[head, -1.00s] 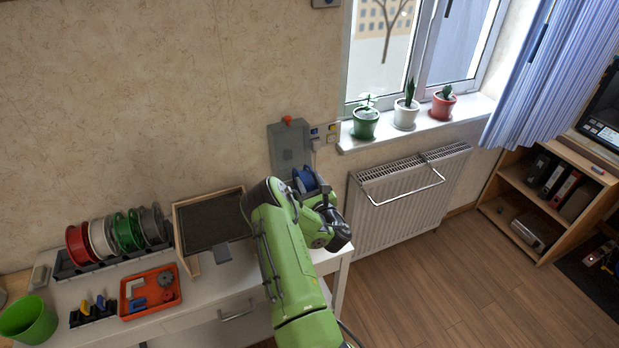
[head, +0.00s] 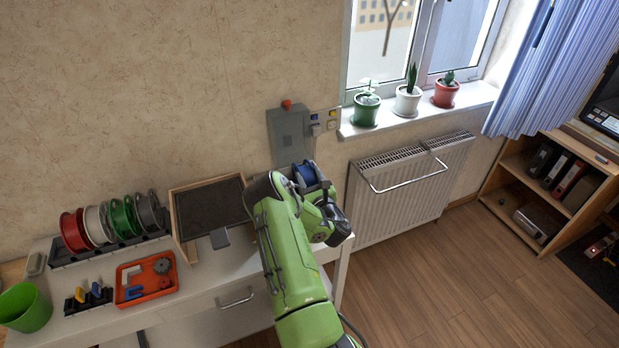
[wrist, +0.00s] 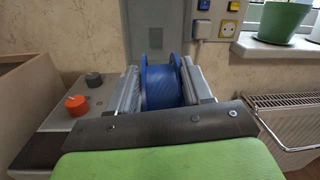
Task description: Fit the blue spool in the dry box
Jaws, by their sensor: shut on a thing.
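The blue spool (wrist: 161,82) is upright between the two grey fingers of my gripper (wrist: 160,88) in the wrist view. My gripper is shut on it. In the head view the spool (head: 306,174) shows just past my green wrist, below the grey wall box. A grey unit with an orange and a dark knob (wrist: 75,115) stands left of the gripper in the wrist view; it may be the dry box. My arm hides that area in the head view. I cannot tell whether the spool touches anything beneath it.
A rack of several spools (head: 110,225), a wooden-framed dark panel (head: 210,207) and an orange tray (head: 146,279) are on the bench to the left. The grey wall box (head: 289,134) is behind the spool. A radiator (head: 405,195) is right of the bench.

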